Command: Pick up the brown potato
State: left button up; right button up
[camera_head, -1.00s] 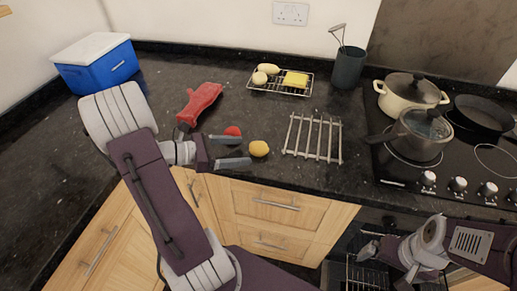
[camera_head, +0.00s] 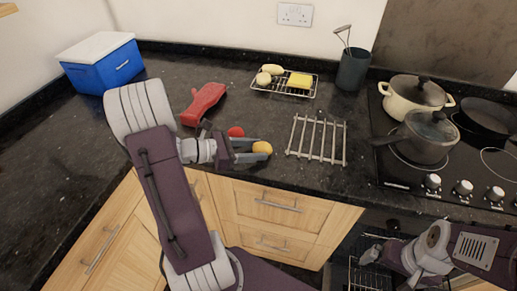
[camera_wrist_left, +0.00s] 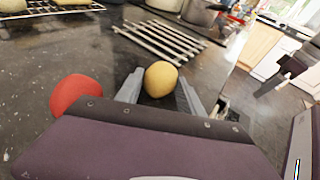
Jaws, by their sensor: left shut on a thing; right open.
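The brown potato (camera_head: 262,148), yellow-brown and rounded, is at the front of the dark counter, left of the silver rack. My left gripper (camera_head: 257,152) is shut on it, with a finger on each side. In the left wrist view the potato (camera_wrist_left: 161,79) sits between the grey fingertips (camera_wrist_left: 160,92). Whether it touches the counter I cannot tell.
A red round item (camera_head: 236,132) lies close beside the left gripper. A red mitt-like thing (camera_head: 204,103) lies behind. A silver rack (camera_head: 317,139) is to the right, a wire tray (camera_head: 284,89) with yellow items at the back. Pots (camera_head: 424,142) stand on the hob.

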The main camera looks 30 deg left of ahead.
aim_at(257, 147)
pick_arm(q)
jog(key=r, duration=0.1)
jog(key=r+p, duration=0.1)
jog(key=r, duration=0.2)
jog(key=shift+w+d+r, duration=0.1)
jog(key=shift+d+r, duration=0.2)
jog(key=shift+r, duration=0.1)
jog(key=w+d+r+p, duration=0.1)
jog(key=w+d+r, duration=0.1)
jog(key=d+r, duration=0.4)
jog(key=d, duration=0.4)
jog(key=shift+d, duration=0.4)
